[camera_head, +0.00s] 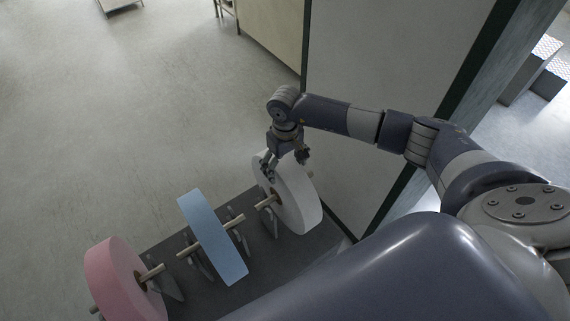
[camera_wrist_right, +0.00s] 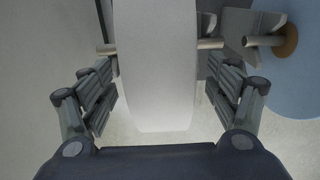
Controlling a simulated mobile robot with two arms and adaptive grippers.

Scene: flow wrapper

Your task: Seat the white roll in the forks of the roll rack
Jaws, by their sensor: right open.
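The white roll (camera_head: 296,197) is at the right end of the roll rack (camera_head: 213,287), with its wooden shaft passing through it. My right gripper (camera_head: 284,165) is at the top of the white roll. In the right wrist view the white roll (camera_wrist_right: 157,70) stands between the two open fingers (camera_wrist_right: 158,95), with a gap on each side. The shaft (camera_wrist_right: 207,44) sticks out on both sides of the roll, near grey fork plates (camera_wrist_right: 238,35). I cannot tell whether the shaft rests fully in the forks. My left gripper is not in view.
A blue roll (camera_head: 213,238) sits on the rack's middle and a pink roll (camera_head: 124,283) at its left end. A large pale cabinet panel (camera_head: 375,75) stands close behind my right arm. The floor (camera_head: 130,130) to the left is clear.

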